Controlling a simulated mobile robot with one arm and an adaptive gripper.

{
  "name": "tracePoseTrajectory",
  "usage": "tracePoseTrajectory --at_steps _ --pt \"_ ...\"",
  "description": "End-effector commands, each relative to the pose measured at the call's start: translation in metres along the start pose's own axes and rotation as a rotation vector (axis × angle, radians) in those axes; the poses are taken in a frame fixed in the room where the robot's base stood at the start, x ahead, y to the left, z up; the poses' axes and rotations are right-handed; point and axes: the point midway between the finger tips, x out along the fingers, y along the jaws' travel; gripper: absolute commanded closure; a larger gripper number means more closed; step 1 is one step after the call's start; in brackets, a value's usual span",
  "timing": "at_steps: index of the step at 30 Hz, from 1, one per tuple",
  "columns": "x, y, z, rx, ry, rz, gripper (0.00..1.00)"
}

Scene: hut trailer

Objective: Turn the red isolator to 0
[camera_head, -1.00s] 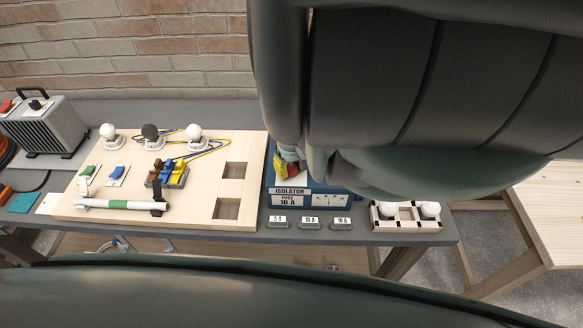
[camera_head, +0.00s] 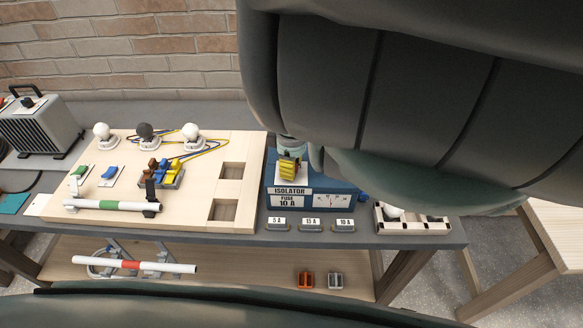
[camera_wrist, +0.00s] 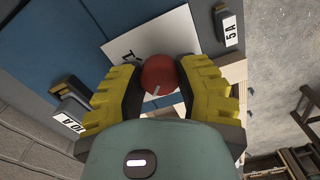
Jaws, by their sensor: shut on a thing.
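The red isolator (camera_wrist: 160,72) is a round red knob with a short white mark, in front of a white plate (camera_wrist: 172,42) in the wrist view. My gripper (camera_wrist: 162,88) is shut on it, with a yellow-padded finger on each side. In the head view my gripper (camera_head: 290,168) points down at the blue isolator box (camera_head: 274,203), and its fingers and my arm hide the knob. The box carries labels reading ISOLATOR and FUSE 10 A, plus a meter (camera_head: 334,200). The plate's lettering is mostly covered, so I cannot read the knob's setting.
Small fuse blocks (camera_head: 311,223) labelled 5 A, 15 A and 10 A line the bench front. A wooden board (camera_head: 110,217) with lamps, switches and wires lies left. A tray (camera_head: 412,224) stands right. My arm covers the upper right.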

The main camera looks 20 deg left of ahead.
Motion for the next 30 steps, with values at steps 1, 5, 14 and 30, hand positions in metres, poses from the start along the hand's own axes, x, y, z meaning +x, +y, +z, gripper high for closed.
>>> tracePoseTrajectory --at_steps 1,5,14,30 --pt "0.0006 0.0018 -0.0003 -0.009 0.003 0.006 1.00" --pt "0.0002 0.0016 -0.0005 -0.022 0.003 0.006 1.00" --pt "-0.0001 0.0013 -0.0009 -0.026 0.003 0.005 1.00" --pt "0.0000 0.0002 -0.0005 -0.024 0.001 0.001 0.33"
